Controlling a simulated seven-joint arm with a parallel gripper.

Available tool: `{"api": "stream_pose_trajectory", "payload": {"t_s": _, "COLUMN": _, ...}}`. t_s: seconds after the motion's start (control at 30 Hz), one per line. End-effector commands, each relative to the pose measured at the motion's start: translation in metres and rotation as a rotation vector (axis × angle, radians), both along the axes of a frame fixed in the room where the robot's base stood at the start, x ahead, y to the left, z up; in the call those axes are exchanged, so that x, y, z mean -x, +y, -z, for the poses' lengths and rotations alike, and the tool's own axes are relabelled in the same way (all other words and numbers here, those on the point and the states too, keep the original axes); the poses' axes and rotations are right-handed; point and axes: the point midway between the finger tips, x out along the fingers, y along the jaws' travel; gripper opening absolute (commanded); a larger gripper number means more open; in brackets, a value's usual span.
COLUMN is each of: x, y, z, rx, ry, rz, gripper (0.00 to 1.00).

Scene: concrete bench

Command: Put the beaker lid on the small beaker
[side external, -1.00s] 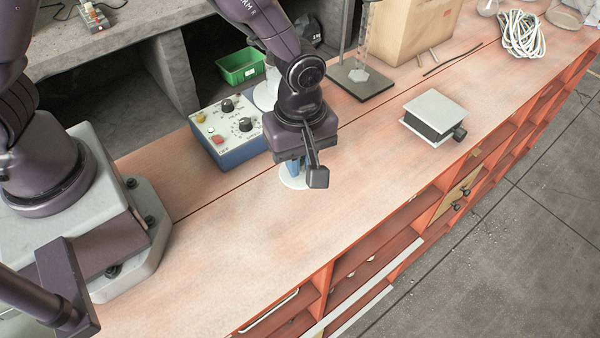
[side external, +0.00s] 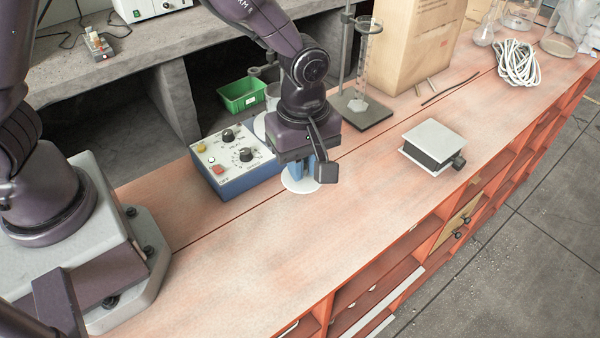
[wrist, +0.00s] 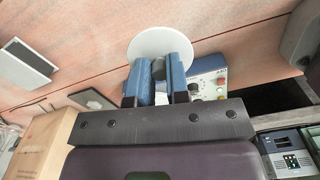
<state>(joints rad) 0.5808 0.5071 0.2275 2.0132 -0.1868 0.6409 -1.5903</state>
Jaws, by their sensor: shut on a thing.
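My gripper (side external: 301,174) points down over the bench, its blue fingers shut on the beaker lid (side external: 296,187). The lid is a thin white disc, held roughly level below the fingertips. In the wrist view the lid (wrist: 158,38) spreads out beyond my gripper (wrist: 159,68), with a pale grip piece between the fingers. In the side view I cannot tell its exact height above the bench. A pale, rounded thing (side external: 272,95) stands behind my arm, mostly hidden; I cannot tell whether it is the small beaker. No beaker shows clearly near the lid.
A blue control box (side external: 235,160) stands close left of my gripper. A retort stand (side external: 362,108) and cardboard box (side external: 415,40) are behind to the right. A lab jack (side external: 434,142), coiled white cable (side external: 518,63) and glassware (side external: 560,40) lie further right. The front bench is clear.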

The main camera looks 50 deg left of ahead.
Motion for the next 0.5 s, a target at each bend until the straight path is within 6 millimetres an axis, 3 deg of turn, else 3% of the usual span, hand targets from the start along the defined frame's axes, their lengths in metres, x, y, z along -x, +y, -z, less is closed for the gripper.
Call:
{"api": "stream_pose_trajectory", "payload": {"t_s": 0.1, "x": -0.032, "y": 0.035, "z": -0.01, "rx": 0.002, "ry": -0.006, "rz": -0.103, "gripper": 0.0}}
{"api": "stream_pose_trajectory", "payload": {"t_s": 0.3, "x": -0.077, "y": 0.114, "z": -0.032, "rx": 0.001, "ry": -0.005, "rz": -0.285, "gripper": 0.0}}
{"api": "stream_pose_trajectory", "payload": {"t_s": 0.5, "x": -0.096, "y": 0.179, "z": -0.05, "rx": -0.001, "ry": -0.003, "rz": -0.417, "gripper": 0.0}}
